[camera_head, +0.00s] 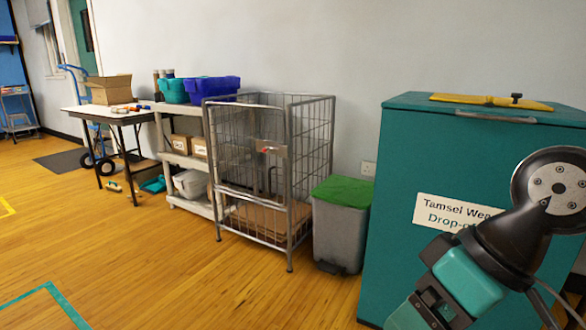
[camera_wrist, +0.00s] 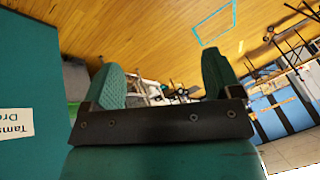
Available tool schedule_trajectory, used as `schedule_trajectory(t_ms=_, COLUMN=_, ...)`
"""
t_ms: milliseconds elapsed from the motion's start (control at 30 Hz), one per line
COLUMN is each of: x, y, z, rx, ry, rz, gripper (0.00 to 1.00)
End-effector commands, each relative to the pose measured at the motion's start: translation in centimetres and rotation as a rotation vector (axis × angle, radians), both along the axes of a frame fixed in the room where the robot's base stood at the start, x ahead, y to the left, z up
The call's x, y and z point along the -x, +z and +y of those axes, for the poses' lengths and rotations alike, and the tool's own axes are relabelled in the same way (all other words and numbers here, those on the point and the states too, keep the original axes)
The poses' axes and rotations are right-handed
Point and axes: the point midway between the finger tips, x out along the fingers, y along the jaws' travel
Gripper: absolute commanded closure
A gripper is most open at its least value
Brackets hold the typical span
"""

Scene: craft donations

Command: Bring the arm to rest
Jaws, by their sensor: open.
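My gripper (camera_wrist: 160,75) shows in the wrist view with its two teal ridged fingers wide apart. Nothing sits between the fingers except distant background. In the head view my arm is raised at the right, in front of the teal drop-off cabinet (camera_head: 400,180); the gripper itself cannot be made out there. The cabinet with its white label also fills the left of the wrist view (camera_wrist: 30,60), beside the gripper. I cannot tell the exact gap between arm and cabinet.
A grey bin with a green lid (camera_head: 341,230) stands left of the cabinet, then a wire cage trolley (camera_head: 322,150). Further left are a shelf cart (camera_head: 190,160) and a table (camera_head: 85,112) with a cardboard box (camera_head: 108,90). The wooden floor in front is clear.

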Motion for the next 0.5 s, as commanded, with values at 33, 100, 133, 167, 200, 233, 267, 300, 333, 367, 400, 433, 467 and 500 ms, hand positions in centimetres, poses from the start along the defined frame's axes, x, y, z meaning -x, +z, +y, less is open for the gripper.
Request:
schedule_trajectory(t_ms=33, x=2.1, y=0.2, z=0.1, rx=0.044, ry=0.031, rz=0.041, gripper=0.16)
schedule_trajectory(t_ms=100, x=4.7, y=0.2, z=-0.3, rx=0.111, ry=0.057, rz=0.103, gripper=0.16)
schedule_trajectory(t_ms=133, x=4.6, y=1.6, z=-0.4, rx=0.114, ry=0.051, rz=0.112, gripper=0.16)
schedule_trajectory(t_ms=167, x=4.5, y=2.7, z=-0.5, rx=0.112, ry=0.046, rz=0.11, gripper=0.16)
schedule_trajectory(t_ms=200, x=4.4, y=3.7, z=-0.5, rx=0.111, ry=0.045, rz=0.111, gripper=0.16)
schedule_trajectory(t_ms=233, x=4.4, y=4.3, z=-0.5, rx=0.111, ry=0.045, rz=0.111, gripper=0.16)
schedule_trajectory(t_ms=267, x=4.4, y=5.1, z=-0.5, rx=0.109, ry=0.045, rz=0.111, gripper=0.16)
schedule_trajectory(t_ms=300, x=4.4, y=6.0, z=-0.5, rx=0.109, ry=0.045, rz=0.111, gripper=0.16)
schedule_trajectory(t_ms=333, x=4.4, y=6.9, z=-0.5, rx=0.109, ry=0.046, rz=0.111, gripper=0.16)
schedule_trajectory(t_ms=367, x=4.4, y=7.6, z=-0.5, rx=0.109, ry=0.046, rz=0.111, gripper=0.16)
schedule_trajectory(t_ms=400, x=4.4, y=8.8, z=-0.5, rx=0.109, ry=0.046, rz=0.11, gripper=0.16)
schedule_trajectory(t_ms=433, x=4.3, y=9.8, z=-0.5, rx=0.109, ry=0.046, rz=0.11, gripper=0.16)
schedule_trajectory(t_ms=467, x=4.3, y=10.7, z=-0.5, rx=0.109, ry=0.046, rz=0.11, gripper=0.16)
schedule_trajectory(t_ms=500, x=4.3, y=12.2, z=-0.5, rx=0.109, ry=0.046, rz=0.11, gripper=0.16)
